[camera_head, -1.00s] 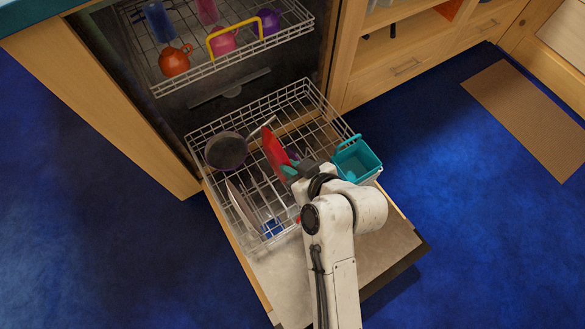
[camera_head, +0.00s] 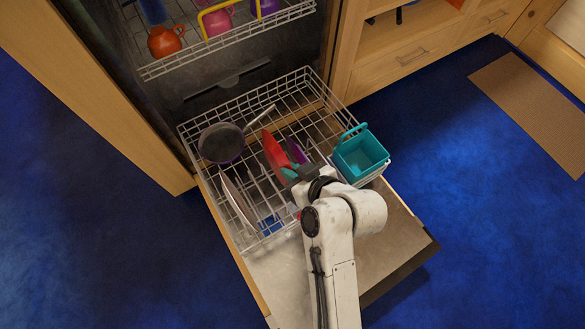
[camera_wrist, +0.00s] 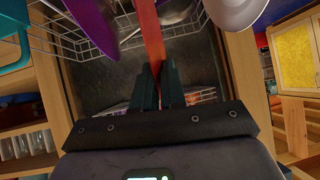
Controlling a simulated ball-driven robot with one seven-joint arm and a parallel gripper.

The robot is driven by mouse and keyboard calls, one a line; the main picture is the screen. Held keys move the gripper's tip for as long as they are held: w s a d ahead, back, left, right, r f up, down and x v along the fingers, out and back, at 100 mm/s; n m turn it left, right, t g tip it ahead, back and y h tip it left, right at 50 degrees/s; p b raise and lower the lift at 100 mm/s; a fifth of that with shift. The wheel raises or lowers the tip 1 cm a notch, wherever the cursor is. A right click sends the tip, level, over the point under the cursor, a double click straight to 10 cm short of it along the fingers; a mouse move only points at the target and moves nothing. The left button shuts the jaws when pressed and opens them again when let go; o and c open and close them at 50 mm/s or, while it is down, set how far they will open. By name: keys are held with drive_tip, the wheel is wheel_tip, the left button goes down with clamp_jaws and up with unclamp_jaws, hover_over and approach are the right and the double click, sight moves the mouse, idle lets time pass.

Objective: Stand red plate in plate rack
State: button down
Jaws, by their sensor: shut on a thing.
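The red plate (camera_head: 274,153) stands steeply on edge in the lower wire rack (camera_head: 222,118) of the open dishwasher. My gripper (camera_head: 289,174) is at its near edge. In the wrist view the red plate is a narrow edge-on strip (camera_wrist: 151,35) running between the dark green fingers of my gripper (camera_wrist: 157,90), which are shut on it. A purple plate (camera_head: 297,151) stands just to its right and shows at upper left in the wrist view (camera_wrist: 92,22). My arm hides part of the rack's near side. Whether the red plate's lower edge touches the wires is unclear.
A dark pan (camera_head: 222,143) lies at the rack's left, its handle pointing right. A pale plate (camera_head: 239,203) leans at the near left. A teal basket (camera_head: 361,156) sits at the right. The upper rack (camera_head: 225,48) holds cups, including an orange one (camera_head: 165,41).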

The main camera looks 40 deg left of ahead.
drive_tip(key=shift+f+b, duration=1.95)
drive_tip(key=shift+f, duration=1.45)
drive_tip(key=c, duration=1.1)
unclamp_jaws()
drive_tip(key=p+v, duration=0.5)
drive_tip(key=v, duration=0.5)
drive_tip(key=shift+s+d+r, duration=0.1)
drive_tip(key=shift+d+r, duration=0.2)
